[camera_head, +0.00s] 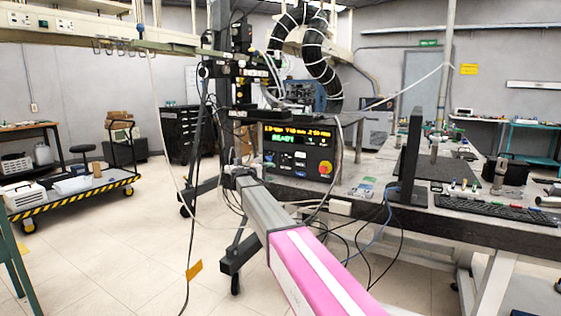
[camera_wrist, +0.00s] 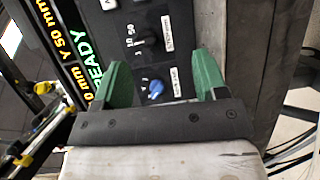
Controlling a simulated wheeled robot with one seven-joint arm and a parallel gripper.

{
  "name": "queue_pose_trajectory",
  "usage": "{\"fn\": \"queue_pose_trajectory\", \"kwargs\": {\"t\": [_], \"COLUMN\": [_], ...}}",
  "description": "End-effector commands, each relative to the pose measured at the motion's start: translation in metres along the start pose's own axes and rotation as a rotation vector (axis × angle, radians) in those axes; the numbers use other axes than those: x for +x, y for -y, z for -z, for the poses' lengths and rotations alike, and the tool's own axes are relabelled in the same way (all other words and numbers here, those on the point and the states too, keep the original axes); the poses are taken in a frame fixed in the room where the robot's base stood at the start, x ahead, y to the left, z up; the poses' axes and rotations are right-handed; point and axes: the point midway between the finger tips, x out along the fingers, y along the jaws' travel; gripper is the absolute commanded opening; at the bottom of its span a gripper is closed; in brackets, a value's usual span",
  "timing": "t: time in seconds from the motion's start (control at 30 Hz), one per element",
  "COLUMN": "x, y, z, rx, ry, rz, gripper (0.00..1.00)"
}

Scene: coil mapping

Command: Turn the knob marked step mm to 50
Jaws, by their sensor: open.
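In the wrist view, my gripper (camera_wrist: 160,62) has two green fingers, wide apart and empty, over the control panel's face. The panel appears turned on its side there. A black knob (camera_wrist: 151,41) sits just beyond the fingertips, with small numbers on one side and a white label on the other. The label is too blurred to read surely, and I cannot tell the knob's setting. A blue knob (camera_wrist: 156,88) shows between the fingers, apart from both. The control panel (camera_head: 297,152) also shows in the head view, lit with READY; I cannot make out my gripper there.
A red button (camera_head: 324,168) stands on the panel's right side. A workbench (camera_head: 450,215) with a keyboard (camera_head: 480,208) lies right of the panel. Loose cables hang below it. A cart (camera_head: 70,192) stands at left, with open floor between.

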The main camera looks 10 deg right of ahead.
Motion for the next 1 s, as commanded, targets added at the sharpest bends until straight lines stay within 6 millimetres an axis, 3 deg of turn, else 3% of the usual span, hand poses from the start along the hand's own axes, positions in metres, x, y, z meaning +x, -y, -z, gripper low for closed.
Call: {"fn": "queue_pose_trajectory", "kwargs": {"t": [0.03,0.1,0.37,0.8,1.0], "x": [-0.002,-0.004,0.007,0.079,0.100], "y": [-0.011,-0.020,-0.025,-0.029,-0.030], "z": [0.013,0.019,0.021,0.022,0.022], "rx": [-0.002,-0.006,-0.008,-0.008,-0.008], "ry": [-0.005,-0.008,-0.009,-0.008,-0.008], "rz": [-0.028,-0.055,-0.069,-0.067,-0.067], "gripper": [0.66,0.66,0.66,0.66,0.66]}}
